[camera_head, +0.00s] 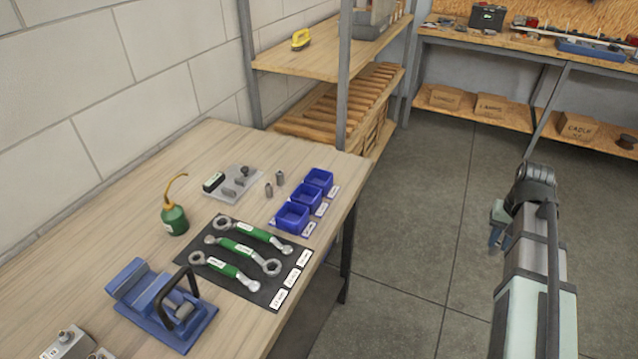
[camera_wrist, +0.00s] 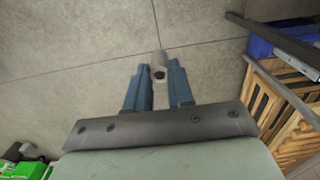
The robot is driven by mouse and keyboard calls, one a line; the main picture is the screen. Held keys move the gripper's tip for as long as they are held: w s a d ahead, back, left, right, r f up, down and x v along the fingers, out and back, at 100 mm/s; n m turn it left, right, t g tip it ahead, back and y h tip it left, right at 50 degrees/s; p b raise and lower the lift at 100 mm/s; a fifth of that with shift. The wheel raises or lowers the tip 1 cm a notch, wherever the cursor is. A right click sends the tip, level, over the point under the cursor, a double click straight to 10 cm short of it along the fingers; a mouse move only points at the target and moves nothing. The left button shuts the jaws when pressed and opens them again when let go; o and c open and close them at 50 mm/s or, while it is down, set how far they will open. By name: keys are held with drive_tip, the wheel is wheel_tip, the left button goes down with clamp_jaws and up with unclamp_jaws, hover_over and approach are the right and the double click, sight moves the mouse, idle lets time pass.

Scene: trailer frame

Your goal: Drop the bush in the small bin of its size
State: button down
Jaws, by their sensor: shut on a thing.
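My gripper (camera_wrist: 159,76) is shut on a small grey bush (camera_wrist: 158,60), a short cylinder with a dark hole, held between the blue fingertips in the wrist view. In the head view my gripper (camera_head: 496,232) hangs over the floor, right of the workbench and well apart from it; the bush cannot be made out there. Three small blue bins stand in a row near the bench's right edge: a front bin (camera_head: 292,228), a middle bin (camera_head: 307,205) and a back bin (camera_head: 319,189). Each has a white label beside it, too small to read.
Two small grey cylinders (camera_head: 268,190) stand left of the bins. A grey plate (camera_head: 222,196) with parts, a green oil can (camera_head: 174,220), a mat with wrenches (camera_head: 240,284) and a blue vise (camera_head: 140,313) occupy the bench. A shelf post (camera_head: 344,70) rises behind. The floor is clear.

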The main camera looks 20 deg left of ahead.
drive_tip(key=a+r, duration=0.4)
drive_tip(key=a, duration=1.2)
drive_tip(key=a+r, duration=0.5)
drive_tip(key=a, duration=1.1)
drive_tip(key=s+a+r, duration=0.1)
drive_tip(key=a+r, duration=0.4)
drive_tip(key=a, duration=1.1)
drive_tip(key=shift+a+r, duration=0.2)
drive_tip(key=shift+a, duration=0.05)
drive_tip(key=shift+f, duration=0.1)
drive_tip(key=shift+f, duration=2.85)
drive_tip(key=c, duration=0.9)
unclamp_jaws()
